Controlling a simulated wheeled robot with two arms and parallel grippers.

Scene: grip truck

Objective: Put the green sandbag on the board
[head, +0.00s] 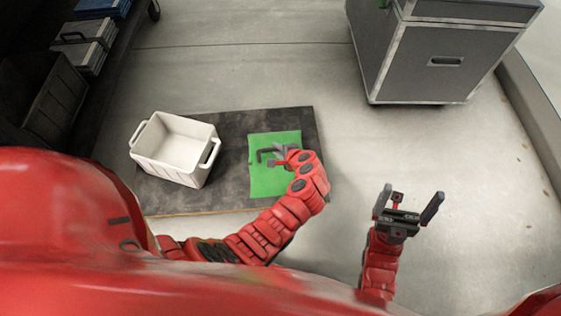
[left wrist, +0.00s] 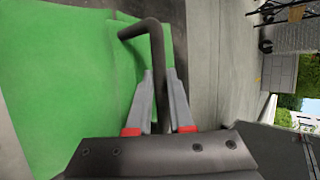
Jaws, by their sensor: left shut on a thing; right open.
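The green sandbag (head: 268,182) shows over the right part of the dark board (head: 228,128) in the head view. It also fills much of the left side of the left wrist view (left wrist: 55,90). My left gripper (head: 275,157) is shut on the sandbag's dark bent handle (left wrist: 148,29), which passes between the fingers in the left wrist view (left wrist: 161,78). Whether the bag rests on the board or hangs just above it, I cannot tell. My right gripper (head: 410,203) is open and empty over the bare floor, right of the board.
A white crate (head: 160,167) with handles stands on the left part of the board. A large grey wheeled case (head: 415,70) stands at the back right. Dark shelving with a bin (head: 55,100) is at the left. The floor between the board and the case is clear.

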